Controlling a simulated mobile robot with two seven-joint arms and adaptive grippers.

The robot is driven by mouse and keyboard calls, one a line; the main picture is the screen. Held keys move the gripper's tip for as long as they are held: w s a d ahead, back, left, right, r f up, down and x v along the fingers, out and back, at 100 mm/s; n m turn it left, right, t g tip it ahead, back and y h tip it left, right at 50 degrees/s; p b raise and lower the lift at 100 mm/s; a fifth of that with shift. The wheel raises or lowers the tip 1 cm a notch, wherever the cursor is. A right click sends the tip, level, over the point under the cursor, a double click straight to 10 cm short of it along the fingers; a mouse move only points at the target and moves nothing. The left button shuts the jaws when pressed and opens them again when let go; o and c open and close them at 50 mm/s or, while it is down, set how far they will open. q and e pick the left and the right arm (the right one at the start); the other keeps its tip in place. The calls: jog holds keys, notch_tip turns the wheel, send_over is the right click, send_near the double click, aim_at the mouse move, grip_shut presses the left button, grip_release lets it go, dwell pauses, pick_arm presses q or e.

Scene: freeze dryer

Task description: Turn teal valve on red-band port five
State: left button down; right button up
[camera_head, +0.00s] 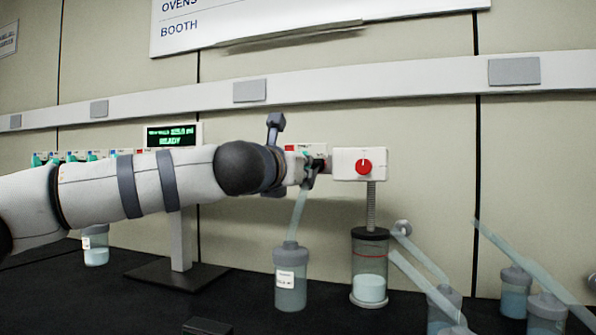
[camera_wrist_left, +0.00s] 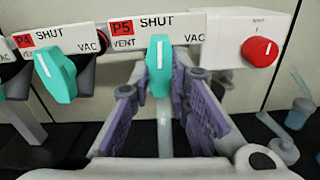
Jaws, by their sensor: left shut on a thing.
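The teal valve (camera_wrist_left: 158,66) sits under a red label reading P5, on a white panel marked VENT, SHUT and VAC. Its handle points upright toward SHUT. My left gripper (camera_wrist_left: 162,88) is shut on this teal valve, with a purple-padded finger on each side. In the head view my left gripper (camera_head: 312,173) is at the right end of the white manifold, and my own arm hides most of the ports there. A second teal valve (camera_wrist_left: 55,74) with a red label is to the left. My right gripper is not in view.
A white box with a red knob (camera_head: 364,167) is just right of my gripper, above a clear cylinder (camera_head: 369,262). More flasks (camera_head: 515,292) with slanted tubes stand at right. A green display (camera_head: 172,136) is behind my arm.

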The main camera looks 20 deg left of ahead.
pick_arm(q)
jog(key=n, duration=0.2)
jog(key=n+b, duration=0.1)
jog(key=shift+w+f+n, duration=0.1)
jog(key=shift+f+n, duration=0.15)
jog(key=shift+n, duration=0.15)
jog(key=n+b, duration=0.2)
jog(key=n, duration=0.1)
jog(key=shift+d+n, duration=0.1)
jog(key=shift+n, duration=0.2)
jog(key=n+b, duration=0.2)
jog(key=n, duration=0.1)
jog(key=shift+r+n, duration=0.1)
jog(key=shift+n, duration=0.3)
jog(key=shift+r+n+b, duration=0.15)
jog(key=shift+n+b, duration=0.4)
jog(key=shift+n, duration=0.15)
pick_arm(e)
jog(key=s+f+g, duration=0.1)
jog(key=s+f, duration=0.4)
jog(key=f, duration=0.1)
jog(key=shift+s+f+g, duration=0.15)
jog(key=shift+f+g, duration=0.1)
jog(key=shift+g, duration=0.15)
pick_arm(q)
jog(key=shift+r, duration=0.1)
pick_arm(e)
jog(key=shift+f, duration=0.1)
